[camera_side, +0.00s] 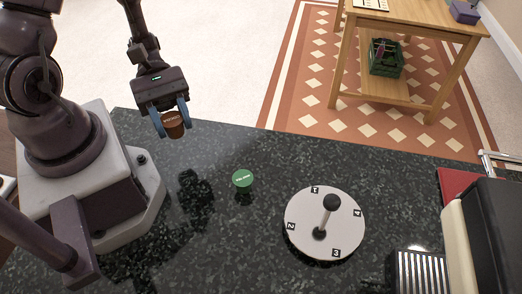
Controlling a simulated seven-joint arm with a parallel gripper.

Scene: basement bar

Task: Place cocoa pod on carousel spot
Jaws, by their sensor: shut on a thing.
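A brown pod (172,119), which by its colour looks like the cocoa pod, is held between the blue fingers of my gripper (174,128). Its lettering is too small to read. My gripper is shut on it and holds it in the air over the back left of the counter. The carousel (303,212) is a white round disc on the counter, to the right of and nearer than my gripper. It has small number tags 1 to 4 near its rim and a post with a black knob in the middle. No pod is visible on it.
A green pod (242,180) lies on the dark speckled counter (230,245) between my gripper and the carousel. A black and cream machine (490,230) with a ribbed metal tray (420,273) stands at the right. A wooden table (415,20) stands beyond the counter.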

